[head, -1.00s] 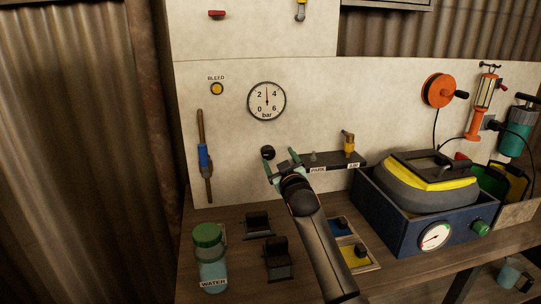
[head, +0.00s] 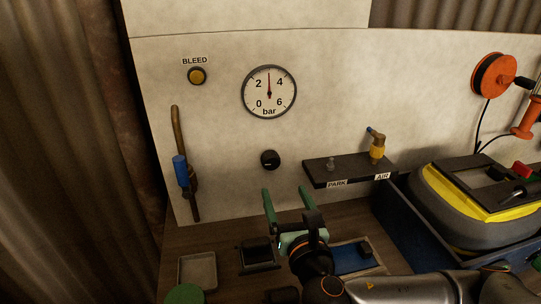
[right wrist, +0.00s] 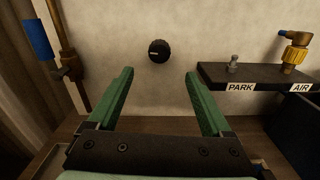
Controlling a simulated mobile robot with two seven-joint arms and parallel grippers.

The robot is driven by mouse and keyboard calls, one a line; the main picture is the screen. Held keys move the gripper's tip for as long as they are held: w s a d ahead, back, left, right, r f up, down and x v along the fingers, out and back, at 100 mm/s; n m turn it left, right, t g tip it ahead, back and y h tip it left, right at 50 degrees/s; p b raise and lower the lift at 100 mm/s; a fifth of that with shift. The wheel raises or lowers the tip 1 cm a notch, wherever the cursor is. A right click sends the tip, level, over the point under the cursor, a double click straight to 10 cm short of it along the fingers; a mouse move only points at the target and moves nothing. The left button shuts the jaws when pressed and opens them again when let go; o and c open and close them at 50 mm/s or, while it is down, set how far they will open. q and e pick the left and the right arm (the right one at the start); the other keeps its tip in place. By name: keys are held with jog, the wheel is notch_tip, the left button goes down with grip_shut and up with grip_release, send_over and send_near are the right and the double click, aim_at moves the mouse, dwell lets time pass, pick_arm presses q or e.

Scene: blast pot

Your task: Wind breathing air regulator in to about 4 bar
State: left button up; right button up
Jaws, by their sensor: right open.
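The black round regulator knob (head: 270,159) sits on the pale wall panel, below the pressure gauge (head: 269,92). The gauge's red needle points almost straight up, midway between 2 and 4, at about 3 bar. My right gripper (head: 286,193) is open and empty. Its green fingers point toward the panel, below and apart from the knob. In the right wrist view the knob (right wrist: 159,51) shows whole, above and between the two fingertips (right wrist: 158,76), with nothing touching it. My left gripper is not in view.
A dark shelf (head: 345,169) labelled PARK and AIR juts out right of the knob, carrying a brass fitting (head: 377,147). A blue-handled lever (head: 181,171) hangs at left. A BLEED button (head: 196,76) is above. A blue crate (head: 398,222) stands at right.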

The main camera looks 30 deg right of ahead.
aim_at(272, 164)
jog(key=p+x, duration=0.1)
jog(key=x, duration=1.1)
jog(key=shift+c, duration=0.2)
grip_shut()
